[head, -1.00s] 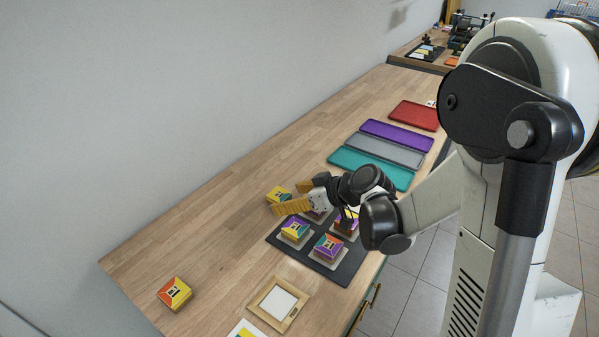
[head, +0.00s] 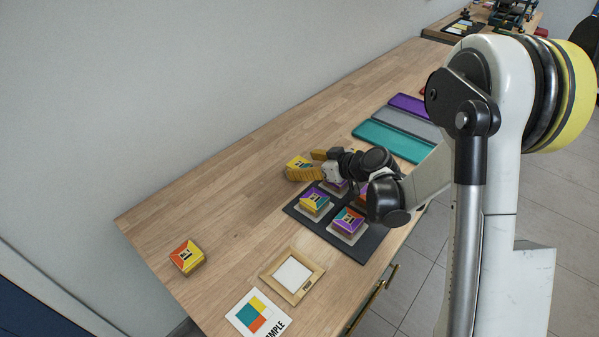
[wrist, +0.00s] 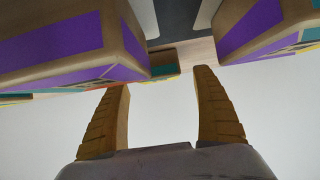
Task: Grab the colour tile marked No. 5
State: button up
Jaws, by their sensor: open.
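Several colour tiles with multicoloured faces sit on a dark tray (head: 358,250). Among them are one tile (head: 314,201) in front of my gripper and another (head: 348,221) nearer the tray's front corner. Marks on the faces are too small to read, so I cannot tell which is No. 5. My gripper (head: 305,165) is open with its fingers pointing left. In the wrist view, purple-sided tiles (wrist: 55,50) flank the open fingers, and a small tile (wrist: 164,64) shows beyond the gap.
A lone orange-and-yellow tile (head: 187,256) lies at the left. A wooden frame with a white centre (head: 292,275) and a sample card (head: 253,312) lie at the front. Teal (head: 392,140), grey and purple trays lie behind. The wall bounds the left side; the wooden counter's left-middle is clear.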

jog(key=shift+x, duration=1.2)
jog(key=shift+r, duration=0.1)
jog(key=c, duration=1.3)
